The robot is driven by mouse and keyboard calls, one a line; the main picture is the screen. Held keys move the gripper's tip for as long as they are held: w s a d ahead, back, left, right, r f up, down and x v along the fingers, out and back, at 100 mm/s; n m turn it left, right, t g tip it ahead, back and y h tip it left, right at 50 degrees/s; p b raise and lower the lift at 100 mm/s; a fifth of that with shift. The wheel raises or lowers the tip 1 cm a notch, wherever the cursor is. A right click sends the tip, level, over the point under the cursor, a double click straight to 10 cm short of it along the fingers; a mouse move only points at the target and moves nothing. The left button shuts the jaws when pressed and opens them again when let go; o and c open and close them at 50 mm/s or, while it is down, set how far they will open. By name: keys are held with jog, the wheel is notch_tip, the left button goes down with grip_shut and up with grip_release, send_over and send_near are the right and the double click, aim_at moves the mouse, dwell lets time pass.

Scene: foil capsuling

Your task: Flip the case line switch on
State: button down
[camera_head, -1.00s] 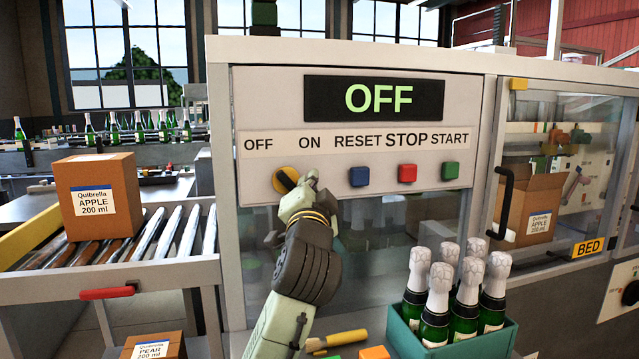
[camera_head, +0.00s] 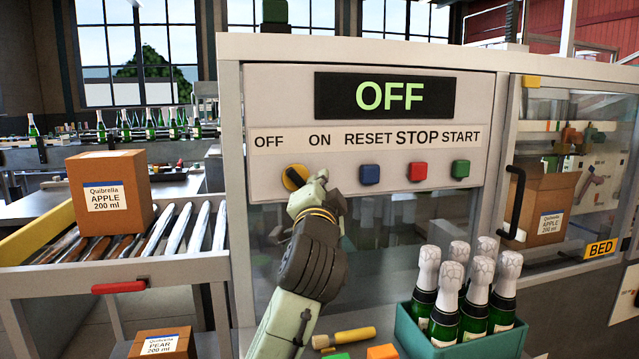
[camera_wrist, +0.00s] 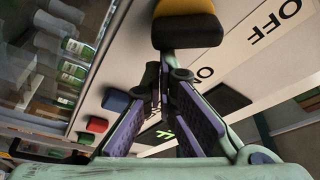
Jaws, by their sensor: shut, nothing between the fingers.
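The case line switch is a yellow round knob with a dark handle (camera_head: 294,177), below the OFF and ON labels on the grey panel (camera_head: 420,100). Its handle is tilted, upper end toward OFF. The panel's display (camera_head: 385,96) reads OFF in green. My gripper (camera_head: 320,178) is shut and empty, its tips just right of the knob. In the wrist view the switch (camera_wrist: 186,25) shows at the top, right by the closed fingertips of my gripper (camera_wrist: 163,68); I cannot tell whether they touch it. My gripper partly hides the knob's lower right in the head view.
Right of the switch are a blue button (camera_head: 369,174), a red button (camera_head: 417,171) and a green button (camera_head: 460,168). A green crate of bottles (camera_head: 415,338) stands at the lower right. An apple carton (camera_head: 110,190) sits on the roller conveyor (camera_head: 190,235) at left.

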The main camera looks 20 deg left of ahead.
jog(key=shift+f+m, duration=0.15)
jog(key=shift+m, duration=0.45)
jog(key=m+g, duration=0.1)
jog(key=m, duration=0.2)
jog(key=f+m+g+h, duration=0.1)
jog(key=m, duration=0.2)
jog(key=a+f+m, duration=0.1)
jog(key=m, duration=0.2)
jog(key=shift+s+f+g+h, duration=0.2)
jog(key=shift+s+g+h, duration=0.1)
jog(key=shift+s+g, duration=0.1)
jog(key=s+d+b, duration=0.3)
jog(key=s+d, duration=0.2)
jog(key=s, duration=0.2)
jog(key=shift+s+d+f+b, duration=0.2)
jog(key=shift+s+d+b, duration=0.05)
jog(key=shift+d+b, duration=0.1)
